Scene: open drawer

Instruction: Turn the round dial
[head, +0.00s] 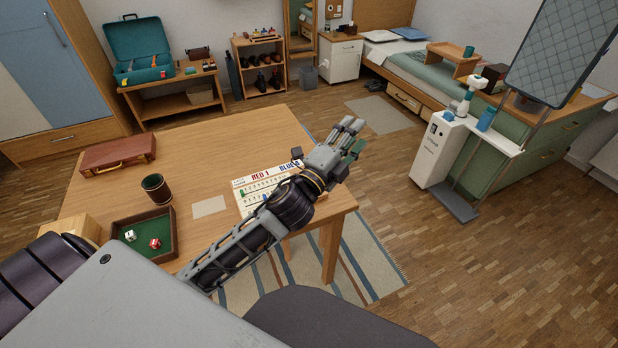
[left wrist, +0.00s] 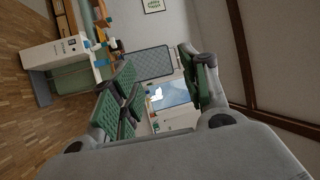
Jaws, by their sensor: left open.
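I cannot make out a round dial for certain in either view. My left gripper (head: 352,138) is open and empty, held in the air past the right end of the wooden table in the head view. Its green-padded fingers stand apart in the left wrist view (left wrist: 158,64), with nothing between them. A white scoreboard (head: 247,188) reading "RED 1" and "BLUE" lies on the table, partly hidden behind my left forearm. A white cabinet unit (head: 432,155) with a small dark panel stands to the right of the gripper, apart from it. My right gripper is not in view.
The wooden table (head: 210,150) bears a brown case (head: 118,154), a dark cup (head: 156,188) and a green-lined dice tray (head: 172,228). The wooden floor at lower right is clear.

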